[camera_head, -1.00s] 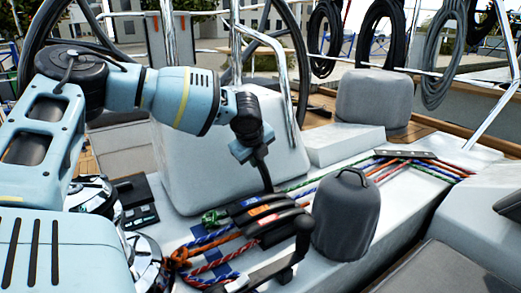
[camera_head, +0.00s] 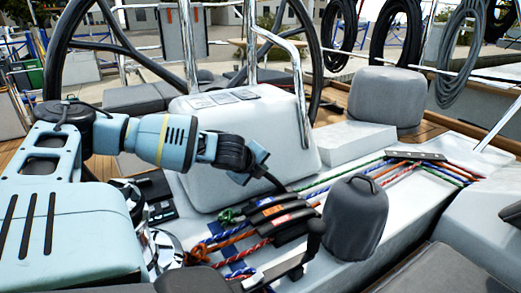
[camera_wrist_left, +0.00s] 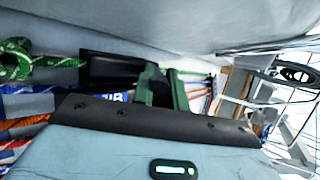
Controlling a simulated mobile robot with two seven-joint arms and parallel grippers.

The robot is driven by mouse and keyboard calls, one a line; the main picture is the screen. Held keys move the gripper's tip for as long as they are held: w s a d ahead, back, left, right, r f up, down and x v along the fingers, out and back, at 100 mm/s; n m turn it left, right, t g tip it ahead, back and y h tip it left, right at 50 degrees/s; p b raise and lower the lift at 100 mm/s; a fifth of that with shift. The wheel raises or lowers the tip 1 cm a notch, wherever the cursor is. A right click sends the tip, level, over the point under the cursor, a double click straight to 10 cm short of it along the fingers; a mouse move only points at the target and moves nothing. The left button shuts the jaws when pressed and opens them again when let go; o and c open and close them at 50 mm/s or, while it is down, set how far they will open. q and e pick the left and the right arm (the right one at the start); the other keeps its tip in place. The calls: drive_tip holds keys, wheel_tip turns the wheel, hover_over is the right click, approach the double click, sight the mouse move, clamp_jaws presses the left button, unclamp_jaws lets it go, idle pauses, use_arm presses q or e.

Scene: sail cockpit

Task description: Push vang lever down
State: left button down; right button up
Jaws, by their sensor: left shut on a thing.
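A bank of black clutch levers (camera_head: 270,216) with coloured labels lies on the white cockpit side deck. The levers lie low, side by side. The labels are too small in the head view to tell which one is the vang. My left gripper (camera_head: 277,185) reaches down at the far end of the bank, by the lever farthest from me. In the left wrist view its dark green fingers (camera_wrist_left: 163,88) are close together beside a black lever (camera_wrist_left: 110,68). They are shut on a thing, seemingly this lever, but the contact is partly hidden.
A white pedestal (camera_head: 240,135) rises close behind my left gripper. Coloured ropes (camera_head: 232,238) run through the clutches. The steering wheel (camera_head: 315,55) is farther back.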

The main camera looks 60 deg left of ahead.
use_arm(q)
drive_tip(key=shift+s+a+f+p, duration=0.1)
drive_tip(key=shift+s+p, duration=0.05)
drive_tip(key=shift+p, duration=0.25)
use_arm(e)
drive_tip(key=shift+r, duration=0.4)
use_arm(q)
drive_tip(key=c, duration=1.4)
unclamp_jaws()
